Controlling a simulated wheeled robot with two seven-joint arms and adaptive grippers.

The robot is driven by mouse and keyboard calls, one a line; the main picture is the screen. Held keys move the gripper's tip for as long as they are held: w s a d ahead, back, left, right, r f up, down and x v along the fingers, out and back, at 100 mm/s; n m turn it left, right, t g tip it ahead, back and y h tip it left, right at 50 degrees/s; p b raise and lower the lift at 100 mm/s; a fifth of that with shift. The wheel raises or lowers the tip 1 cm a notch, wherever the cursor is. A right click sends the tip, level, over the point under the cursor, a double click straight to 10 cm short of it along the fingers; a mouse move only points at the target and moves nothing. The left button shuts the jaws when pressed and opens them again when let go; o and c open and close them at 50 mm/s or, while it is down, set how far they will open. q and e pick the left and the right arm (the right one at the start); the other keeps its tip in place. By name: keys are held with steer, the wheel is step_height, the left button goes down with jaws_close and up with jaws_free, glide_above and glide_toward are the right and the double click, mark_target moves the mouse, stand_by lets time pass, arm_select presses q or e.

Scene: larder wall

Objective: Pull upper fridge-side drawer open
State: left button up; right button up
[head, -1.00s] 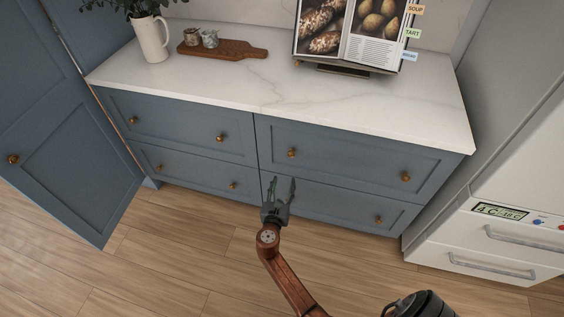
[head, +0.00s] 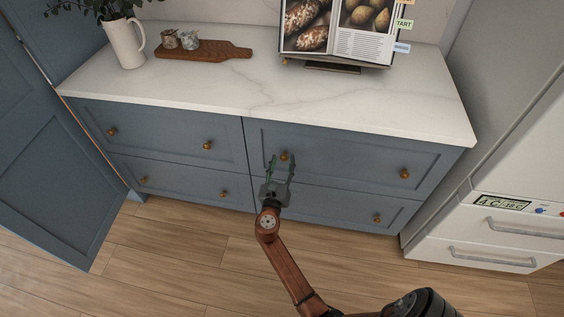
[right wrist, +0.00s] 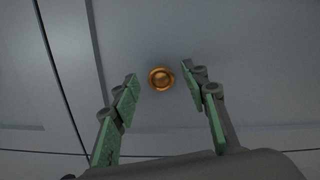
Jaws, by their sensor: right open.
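The upper fridge-side drawer (head: 345,160) is the blue-grey front at the upper right of the cabinet, beside the fridge. It is shut and carries two brass knobs, a left one (head: 284,156) and a right one (head: 405,174). My right gripper (head: 281,165) is open in front of the left knob. In the right wrist view the left knob (right wrist: 161,78) sits between and just beyond the tips of the green-padded fingers (right wrist: 165,88), with a gap on both sides. My left gripper is not in view.
The white fridge (head: 520,200) stands at the right. Below is the lower fridge-side drawer (head: 340,207), shut. The marble counter (head: 240,85) above holds a pitcher (head: 125,43), a wooden board (head: 215,50) and an open cookbook (head: 335,35). Wood floor is clear in front.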

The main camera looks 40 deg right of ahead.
steer(key=shift+c, duration=0.6)
jaws_close()
